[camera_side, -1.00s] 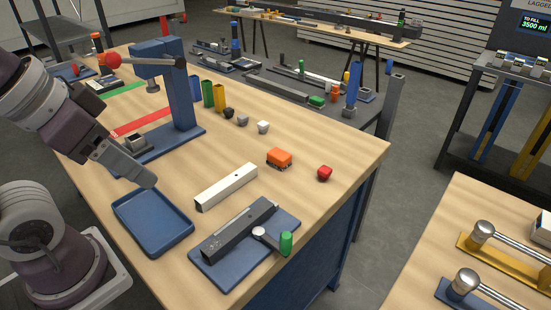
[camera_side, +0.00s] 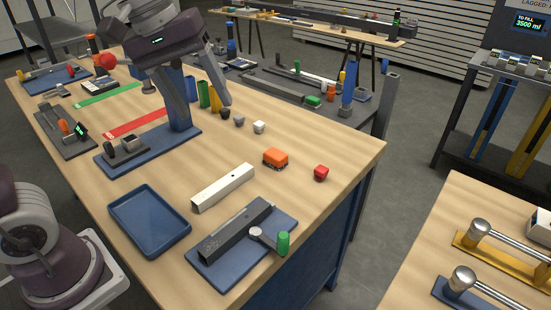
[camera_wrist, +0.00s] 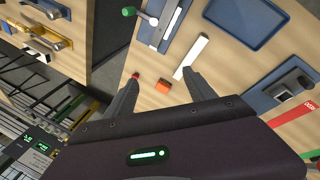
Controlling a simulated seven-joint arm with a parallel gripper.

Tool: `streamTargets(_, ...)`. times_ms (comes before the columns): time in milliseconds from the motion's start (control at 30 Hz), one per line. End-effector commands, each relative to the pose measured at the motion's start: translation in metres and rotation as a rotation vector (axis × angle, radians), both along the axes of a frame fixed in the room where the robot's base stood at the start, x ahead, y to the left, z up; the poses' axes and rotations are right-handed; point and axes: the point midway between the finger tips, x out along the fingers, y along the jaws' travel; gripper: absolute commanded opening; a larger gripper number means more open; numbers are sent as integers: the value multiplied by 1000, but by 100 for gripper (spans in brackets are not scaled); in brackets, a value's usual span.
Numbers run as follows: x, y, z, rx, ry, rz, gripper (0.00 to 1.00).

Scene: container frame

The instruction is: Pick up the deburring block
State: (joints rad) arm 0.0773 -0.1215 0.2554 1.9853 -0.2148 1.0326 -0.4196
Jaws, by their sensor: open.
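The likely deburring block is an orange block with a dark underside (camera_side: 275,158), lying on the wooden bench between the white square tube and a small red block. In the wrist view the orange block (camera_wrist: 163,87) appears between my fingertips, but well beyond them. My gripper (camera_side: 208,112) is open and empty, raised over the bench near the blue press, to the left of and behind the orange block. Both fingers show spread apart in the wrist view (camera_wrist: 163,80).
A red block (camera_side: 321,173) lies right of the orange one. A white tube (camera_side: 223,187), a blue tray (camera_side: 150,222) and a blue fixture with a green handle (camera_side: 283,243) stand nearer the front. Small grey blocks (camera_side: 259,127) lie behind. The blue press base (camera_side: 115,171) is at left.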

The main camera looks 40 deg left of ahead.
Motion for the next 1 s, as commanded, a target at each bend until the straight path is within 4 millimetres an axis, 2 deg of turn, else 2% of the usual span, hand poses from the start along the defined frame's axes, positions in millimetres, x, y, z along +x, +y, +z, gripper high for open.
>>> streamTargets(33,36,7,-11,-33,65,115,64)
streamTargets(100,87,18,-32,-69,145,302,64)
streamTargets(167,127,27,-58,-75,205,451,64)
streamTargets(200,150,31,-77,-70,238,541,64)
streamTargets(333,203,38,-141,-22,307,755,64)
streamTargets(400,217,37,-167,6,326,819,64)
streamTargets(500,227,36,-189,29,337,869,64)
streamTargets(667,228,35,-210,33,342,882,64)
streamTargets(900,228,33,-254,33,342,881,64)
streamTargets(1000,228,33,-264,32,340,880,64)
